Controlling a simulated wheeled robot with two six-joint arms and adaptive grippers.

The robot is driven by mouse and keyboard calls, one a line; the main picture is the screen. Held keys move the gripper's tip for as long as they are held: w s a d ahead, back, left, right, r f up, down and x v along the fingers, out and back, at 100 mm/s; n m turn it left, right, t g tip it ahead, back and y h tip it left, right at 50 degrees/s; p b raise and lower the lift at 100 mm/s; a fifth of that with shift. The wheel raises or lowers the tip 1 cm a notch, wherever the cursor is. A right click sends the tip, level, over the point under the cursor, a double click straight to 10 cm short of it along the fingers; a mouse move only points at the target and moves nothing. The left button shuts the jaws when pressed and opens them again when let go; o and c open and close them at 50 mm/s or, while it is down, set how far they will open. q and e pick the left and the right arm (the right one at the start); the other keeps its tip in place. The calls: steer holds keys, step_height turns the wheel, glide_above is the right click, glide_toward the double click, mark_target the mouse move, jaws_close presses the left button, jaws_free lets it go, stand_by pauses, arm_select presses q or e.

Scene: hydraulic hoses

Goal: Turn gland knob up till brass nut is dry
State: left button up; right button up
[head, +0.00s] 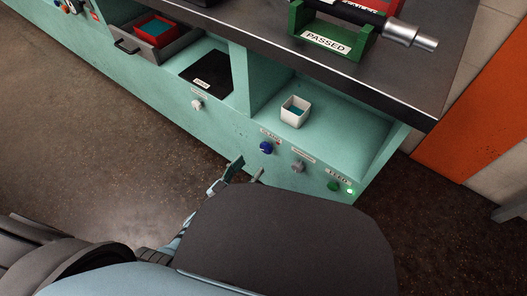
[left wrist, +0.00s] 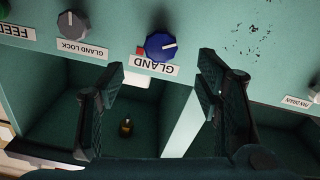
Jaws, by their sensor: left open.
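The blue gland knob (head: 266,147) sits on the teal front panel. It also shows in the left wrist view (left wrist: 161,46), inverted, with a white pointer mark and the GLAND label. My left gripper (head: 248,170) is open and empty just in front of the panel. In the left wrist view its fingers (left wrist: 162,68) stand apart, with the knob beyond the gap between them; I see no contact. A small dark thing with a brass-coloured part (left wrist: 126,125) shows in the bay; I cannot tell if it is the nut. My right gripper is not in view.
A grey gland lock knob (head: 298,167) and a green feed knob (head: 334,186) with a lit green lamp are to the right. A white knob (head: 196,104) is to the left. A white cup (head: 294,112) stands on the shelf. A green PASSED stand (head: 325,40) is above.

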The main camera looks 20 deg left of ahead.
mark_target(264, 150)
arm_select(q)
steer(key=b+x, duration=0.2)
steer(key=x, duration=0.5)
steer(key=shift+w+f, duration=0.15)
steer(key=shift+w, duration=0.1)
steer(key=shift+w+d+b, duration=0.2)
steer(key=shift+w+b, duration=0.1)
steer(key=shift+w, duration=0.05)
steer(key=c, duration=1.2)
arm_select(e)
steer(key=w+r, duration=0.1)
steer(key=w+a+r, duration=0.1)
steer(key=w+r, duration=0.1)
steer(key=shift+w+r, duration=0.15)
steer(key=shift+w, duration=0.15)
